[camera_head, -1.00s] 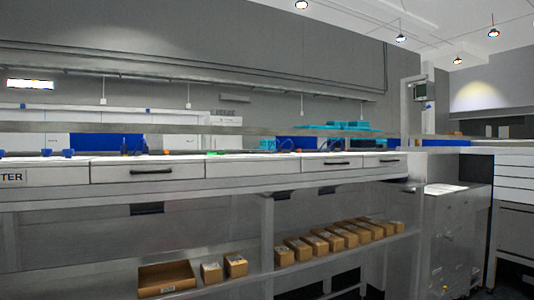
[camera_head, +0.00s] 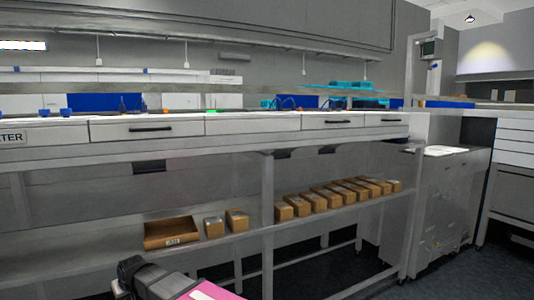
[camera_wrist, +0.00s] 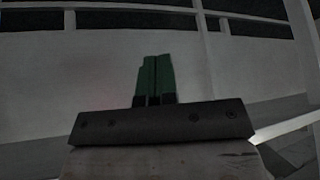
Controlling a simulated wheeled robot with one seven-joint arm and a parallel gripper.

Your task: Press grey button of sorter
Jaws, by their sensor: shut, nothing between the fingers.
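No grey button can be made out in either view. A grey cabinet-like machine (camera_head: 440,200) stands at the right end of the long bench in the head view; I cannot tell whether it is the sorter. My gripper (camera_wrist: 155,78) shows in the wrist view with its green fingers together and nothing between them. It faces a plain grey surface, and no button shows there. In the head view only a dark and pink part of my arm shows at the bottom edge; the fingertips are out of that picture.
A long bench (camera_head: 240,143) with drawers crosses the head view. Its lower shelf holds an open cardboard box (camera_head: 171,241) and several small brown boxes. A small screen (camera_head: 430,48) is on a post at the right. Dark floor shows at the lower right.

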